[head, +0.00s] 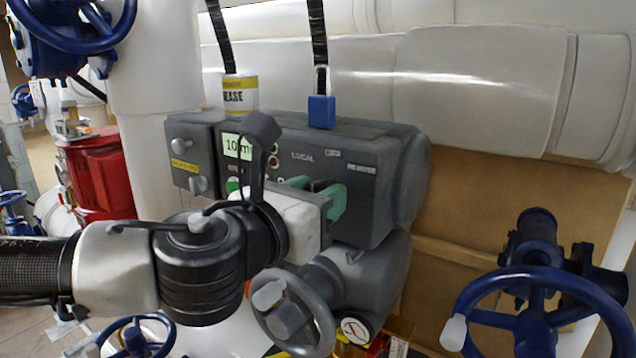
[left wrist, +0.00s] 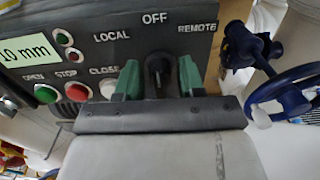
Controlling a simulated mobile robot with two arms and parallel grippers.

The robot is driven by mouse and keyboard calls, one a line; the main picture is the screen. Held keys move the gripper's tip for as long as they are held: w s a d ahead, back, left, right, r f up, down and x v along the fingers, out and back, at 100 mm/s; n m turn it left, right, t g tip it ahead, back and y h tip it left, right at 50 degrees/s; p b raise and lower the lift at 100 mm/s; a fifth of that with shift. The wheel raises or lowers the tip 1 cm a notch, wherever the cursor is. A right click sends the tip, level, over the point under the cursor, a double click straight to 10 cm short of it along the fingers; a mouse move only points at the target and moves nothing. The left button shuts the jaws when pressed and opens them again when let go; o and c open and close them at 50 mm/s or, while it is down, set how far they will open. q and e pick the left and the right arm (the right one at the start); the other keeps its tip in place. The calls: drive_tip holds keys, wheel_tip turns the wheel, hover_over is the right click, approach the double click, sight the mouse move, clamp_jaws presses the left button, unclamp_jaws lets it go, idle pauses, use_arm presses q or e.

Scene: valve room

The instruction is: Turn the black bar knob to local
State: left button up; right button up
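The grey control box (head: 370,205) carries the labels LOCAL, OFF and REMOTE. In the left wrist view, the black bar knob (left wrist: 158,70) sits below OFF and stands about upright, pointing toward that label. My left gripper (head: 317,190) is at the front of the box. In the left wrist view, the green fingers of my left gripper (left wrist: 160,80) stand one on each side of the knob, with narrow gaps visible. They look open around it. My right gripper is not in view.
OPEN, STOP and CLOSE buttons (left wrist: 77,92) lie left of the knob. A grey handwheel (head: 292,312) sits below the box. A blue valve wheel (head: 540,285) stands at right, and a red container (head: 97,175) at left. White pipes run behind the box.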

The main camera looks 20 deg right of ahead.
use_arm(q)
drive_tip(key=shift+c, duration=0.3)
clamp_jaws()
drive_tip(key=shift+w+f+n+b, duration=0.15)
drive_tip(key=shift+n+b, duration=0.45)
drive_tip(key=shift+n, duration=0.8)
drive_tip(key=n+b, duration=0.1)
drive_tip(key=n, duration=0.2)
drive_tip(key=shift+n, duration=0.3)
drive_tip(key=n+b, duration=0.1)
drive_tip(key=n, duration=0.4)
drive_tip(key=shift+w, duration=0.1)
drive_tip(key=shift+n, duration=0.3)
